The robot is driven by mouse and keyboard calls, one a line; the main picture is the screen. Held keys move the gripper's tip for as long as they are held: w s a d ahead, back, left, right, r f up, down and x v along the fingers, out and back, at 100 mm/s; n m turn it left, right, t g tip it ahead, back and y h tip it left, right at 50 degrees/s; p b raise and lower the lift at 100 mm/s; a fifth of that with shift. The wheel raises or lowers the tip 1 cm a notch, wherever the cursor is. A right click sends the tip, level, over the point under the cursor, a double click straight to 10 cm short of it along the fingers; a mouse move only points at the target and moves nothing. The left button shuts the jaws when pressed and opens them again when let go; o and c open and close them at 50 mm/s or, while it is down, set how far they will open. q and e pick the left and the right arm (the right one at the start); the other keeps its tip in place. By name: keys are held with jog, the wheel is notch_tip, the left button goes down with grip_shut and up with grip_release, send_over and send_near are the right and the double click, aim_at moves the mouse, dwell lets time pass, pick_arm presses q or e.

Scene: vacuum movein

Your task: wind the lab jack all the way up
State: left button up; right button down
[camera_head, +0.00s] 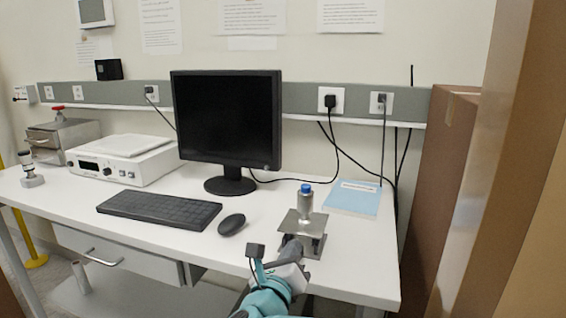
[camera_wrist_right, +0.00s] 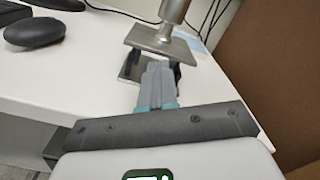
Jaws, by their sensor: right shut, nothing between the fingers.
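The lab jack (camera_head: 312,226) stands near the front right of the white desk, its metal top plate a short way above its base. A metal cylinder with a blue cap (camera_head: 306,196) stands upright on the plate. My right gripper (camera_head: 292,241) is at the front of the jack, its fingers shut and empty. In the right wrist view the closed fingertips (camera_wrist_right: 157,70) point in under the top plate (camera_wrist_right: 150,38), between plate and base. I cannot tell whether they touch the jack. The jack's knob is not clearly visible. My left gripper is not in view.
A blue book (camera_head: 352,198) lies behind the jack to the right. A mouse (camera_head: 231,224), keyboard (camera_head: 160,209) and monitor (camera_head: 226,120) stand to the left. Cardboard boxes (camera_head: 440,190) rise past the desk's right edge. Desk space right of the jack is clear.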

jog(key=shift+d, duration=0.1)
jog(key=shift+s, duration=0.15)
jog(key=v, duration=0.5)
jog(key=shift+s+a+r, duration=0.2)
jog(key=shift+s+a, duration=0.05)
jog(key=shift+s, duration=0.05)
